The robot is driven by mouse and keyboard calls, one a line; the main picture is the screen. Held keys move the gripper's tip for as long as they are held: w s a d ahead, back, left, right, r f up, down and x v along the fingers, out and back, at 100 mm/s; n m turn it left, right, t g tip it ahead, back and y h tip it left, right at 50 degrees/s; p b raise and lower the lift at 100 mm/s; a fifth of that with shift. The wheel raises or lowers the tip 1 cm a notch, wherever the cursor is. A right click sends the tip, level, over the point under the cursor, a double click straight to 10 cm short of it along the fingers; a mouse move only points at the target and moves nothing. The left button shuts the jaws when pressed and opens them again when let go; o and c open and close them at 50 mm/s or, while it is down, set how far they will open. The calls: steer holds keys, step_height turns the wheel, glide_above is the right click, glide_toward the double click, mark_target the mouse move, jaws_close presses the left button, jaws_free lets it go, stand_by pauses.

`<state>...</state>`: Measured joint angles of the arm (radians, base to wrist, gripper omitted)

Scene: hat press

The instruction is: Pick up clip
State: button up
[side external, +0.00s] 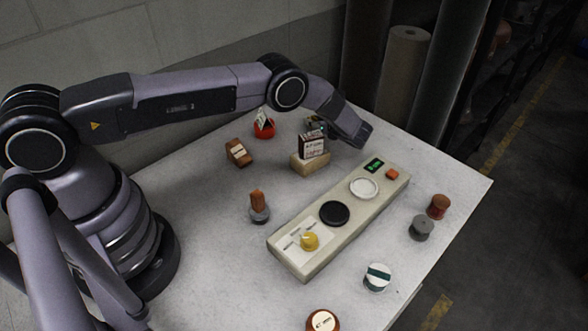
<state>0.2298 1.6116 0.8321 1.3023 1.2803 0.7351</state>
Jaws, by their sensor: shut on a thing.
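The end of my arm with my gripper (352,128) is at the back of the table, just right of a dark labelled box (312,145). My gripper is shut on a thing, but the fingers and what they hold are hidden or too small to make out. A small dark and greenish item (316,122) shows just behind the box, close to the wrist; I cannot tell whether it is the clip. No other thing is clearly a clip.
The box stands on a pale wooden block (310,163). A long beige device (298,262) with a yellow knob and round pads lies at centre right. A red holder (264,128), brown block (238,152), stamp (258,207) and several spools are around it. The front left tabletop is clear.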

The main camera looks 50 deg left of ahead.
jaws_close()
steer(key=shift+r, duration=0.1)
